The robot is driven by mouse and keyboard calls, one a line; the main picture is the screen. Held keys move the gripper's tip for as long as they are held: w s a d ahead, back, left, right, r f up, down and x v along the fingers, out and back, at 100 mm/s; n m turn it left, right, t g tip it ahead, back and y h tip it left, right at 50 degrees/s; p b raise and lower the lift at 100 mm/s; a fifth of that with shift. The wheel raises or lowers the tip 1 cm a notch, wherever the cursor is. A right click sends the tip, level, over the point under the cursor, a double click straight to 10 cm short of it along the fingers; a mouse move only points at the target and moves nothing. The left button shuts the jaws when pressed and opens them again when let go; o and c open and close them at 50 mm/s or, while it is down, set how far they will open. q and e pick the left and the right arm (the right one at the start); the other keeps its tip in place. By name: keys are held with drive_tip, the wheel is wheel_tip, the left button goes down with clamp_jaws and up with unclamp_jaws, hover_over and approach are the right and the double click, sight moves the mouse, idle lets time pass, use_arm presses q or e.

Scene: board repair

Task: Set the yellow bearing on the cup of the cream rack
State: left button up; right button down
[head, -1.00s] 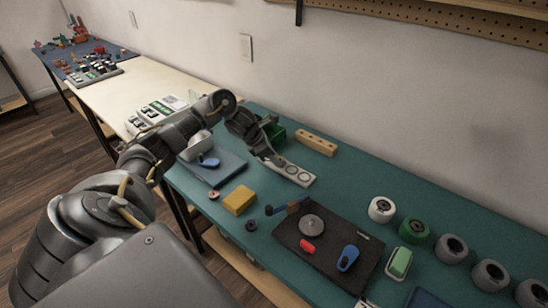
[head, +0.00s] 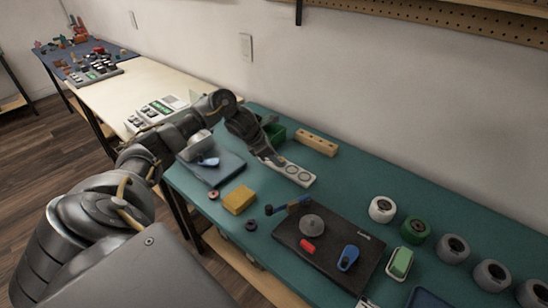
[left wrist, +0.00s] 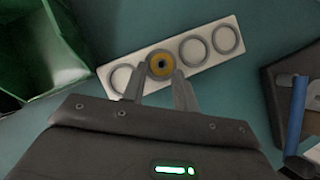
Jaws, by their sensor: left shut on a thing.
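The cream rack (head: 306,180) is a pale strip with a row of round grey-rimmed cups on the teal bench. It also shows in the left wrist view (left wrist: 175,46). The yellow bearing (left wrist: 160,65), a ring with a dark centre, is between the fingertips of my left gripper (left wrist: 160,77), which is shut on it. The bearing lines up over one of the rack's inner cups and hides it. I cannot tell whether it touches the cup. In the head view my left gripper (head: 266,153) is over the rack's far-left part and hides the bearing. My right gripper is not in view.
A green bin (left wrist: 45,45) stands close to the left of the rack in the wrist view. A wooden block with holes (head: 317,143) lies behind the rack. A yellow block (head: 239,199) and a dark board (head: 290,240) lie in front. Several rolls stand at right.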

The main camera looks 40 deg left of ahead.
use_arm(q)
drive_tip(key=shift+f, duration=0.1)
idle(0.3)
drive_tip(key=shift+s+d+f+b, duration=0.2)
drive_tip(key=shift+f+b, duration=0.2)
drive_tip(key=shift+b, duration=0.15)
idle(1.0)
drive_tip(key=o, duration=0.5)
drive_tip(key=shift+c, duration=0.2)
drive_tip(key=o, duration=0.5)
drive_tip(key=shift+s+r, duration=0.15)
drive_tip(key=shift+c, duration=0.2)
drive_tip(key=shift+a, duration=0.2)
drive_tip(key=shift+c, duration=0.3)
drive_tip(key=shift+r, duration=0.1)
